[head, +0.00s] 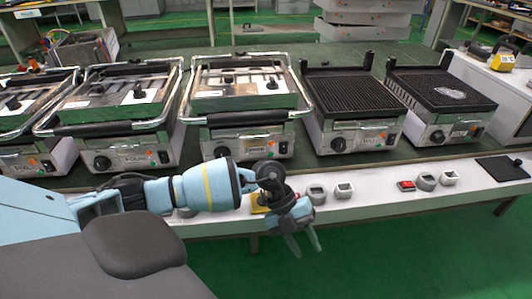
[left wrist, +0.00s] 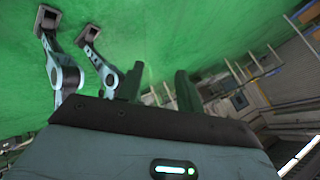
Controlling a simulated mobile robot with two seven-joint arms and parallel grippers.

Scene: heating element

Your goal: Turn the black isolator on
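My left gripper (head: 304,243) hangs in front of the counter's front edge, below the row of switches, and its two fingers are apart with nothing between them. Grey round switches stand on the white front ledge, one just right of the gripper (head: 317,193) and one farther right (head: 426,181). A yellow switch (head: 259,203) is partly hidden behind my wrist. I cannot tell which switch is the black isolator; it may be hidden by my arm. My right gripper is not in view.
Several contact grills stand along the counter, the middle one (head: 246,103) with its lid shut and two at right with open ribbed plates (head: 355,95). White switches (head: 344,190), a red switch (head: 406,185) and a black plate (head: 502,168) lie on the ledge. The floor in front is clear.

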